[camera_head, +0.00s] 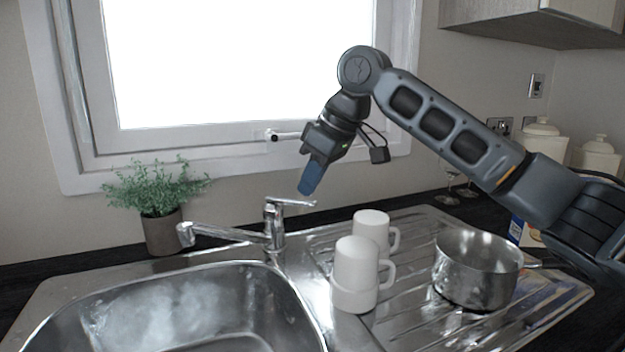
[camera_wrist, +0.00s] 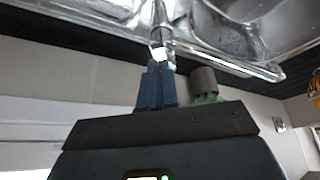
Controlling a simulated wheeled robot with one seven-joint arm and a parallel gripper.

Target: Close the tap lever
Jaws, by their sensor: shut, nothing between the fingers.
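The chrome tap (camera_head: 274,228) stands at the back of the sink, its spout reaching left over the basin. Its thin lever (camera_head: 292,202) sits on top and points right, about level. My gripper (camera_head: 307,190) points down with its blue fingers shut and empty, just above the lever's right end. In the wrist view, my gripper's fingertips (camera_wrist: 158,66) are close to the shiny tap (camera_wrist: 158,42), partly hiding it. I cannot tell whether they touch the lever.
A potted plant (camera_head: 161,215) stands left of the tap. Stacked white mugs (camera_head: 356,275), another white mug (camera_head: 371,228) and a steel saucepan (camera_head: 476,272) stand on the drainer to the right. The window frame (camera_head: 240,160) is behind. The sink basin (camera_head: 190,310) is empty.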

